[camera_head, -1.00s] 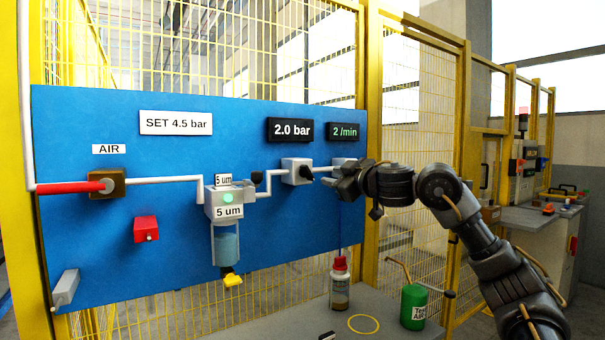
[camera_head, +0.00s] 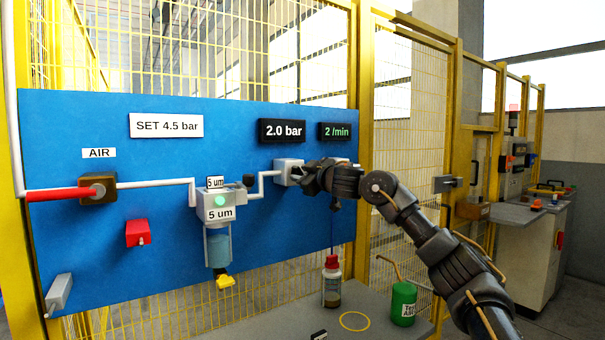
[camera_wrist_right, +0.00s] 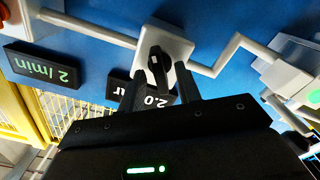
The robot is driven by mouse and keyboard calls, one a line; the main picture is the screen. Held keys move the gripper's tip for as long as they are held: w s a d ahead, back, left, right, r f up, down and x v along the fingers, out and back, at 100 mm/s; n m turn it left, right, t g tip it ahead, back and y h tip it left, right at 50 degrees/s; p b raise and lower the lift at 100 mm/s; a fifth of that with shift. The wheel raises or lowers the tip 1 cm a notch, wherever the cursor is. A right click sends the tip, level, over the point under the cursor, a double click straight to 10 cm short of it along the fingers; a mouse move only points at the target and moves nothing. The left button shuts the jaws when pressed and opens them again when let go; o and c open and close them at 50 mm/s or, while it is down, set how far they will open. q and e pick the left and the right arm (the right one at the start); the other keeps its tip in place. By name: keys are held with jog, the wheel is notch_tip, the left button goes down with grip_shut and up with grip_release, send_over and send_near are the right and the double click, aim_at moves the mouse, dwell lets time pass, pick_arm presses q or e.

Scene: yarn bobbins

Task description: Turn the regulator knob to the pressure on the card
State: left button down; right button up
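The blue panel (camera_head: 85,230) carries a white card (camera_head: 166,126) reading "SET 4.5 bar". A black display (camera_head: 282,131) reads "2.0 bar". Below it is the grey regulator block (camera_head: 282,170); it also shows in the right wrist view (camera_wrist_right: 178,45). Its black knob (camera_wrist_right: 158,72) shows there between the two fingertips. My right gripper (camera_head: 303,176) is at the front of the block, hiding the knob in the head view. In the wrist view the gripper (camera_wrist_right: 161,86) is open, with gaps beside the knob; contact is not visible. My left gripper is not in view.
A second display (camera_head: 335,132) reads "2 /min". A filter unit (camera_head: 217,205) hangs left of the regulator, and a red box (camera_head: 138,232) sits farther left. A bottle (camera_head: 332,282) and a green can (camera_head: 403,303) stand on the grey bench (camera_head: 290,318) below.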

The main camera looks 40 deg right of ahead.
grip_shut()
jog(key=shift+m, duration=0.3)
